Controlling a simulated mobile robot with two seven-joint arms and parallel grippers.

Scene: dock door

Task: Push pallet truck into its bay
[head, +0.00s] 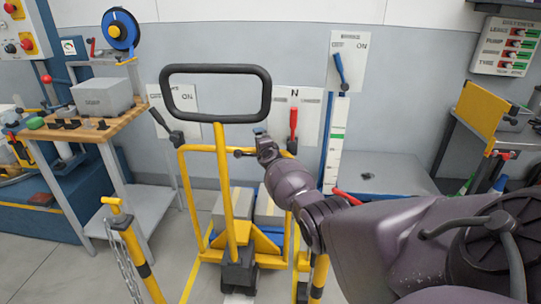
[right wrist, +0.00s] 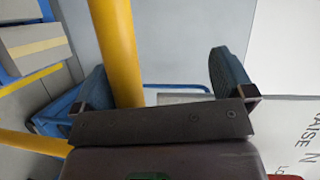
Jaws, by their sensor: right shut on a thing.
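The pallet truck (head: 239,244) is yellow, with a yellow shaft and a black loop handle (head: 216,68). It stands before the wall, with grey cartons on a blue pallet behind its shaft. A yellow tubular frame (head: 184,180) rises around the shaft; I cannot tell whether it belongs to the truck. My right gripper (head: 252,143) is at the frame's top, just right of the shaft. In the right wrist view, a yellow bar (right wrist: 113,50) runs between the fingers of my right gripper (right wrist: 165,85), nearer the left one; the contact is hidden. My left gripper is out of view.
A wooden-topped bench (head: 130,125) with a grey box stands on the left. Yellow posts (head: 133,250), one with a chain, flank the truck in front. Wall panels with levers (head: 293,125) are behind, and a grey platform (head: 385,170) is to the right. Floor shows at lower left.

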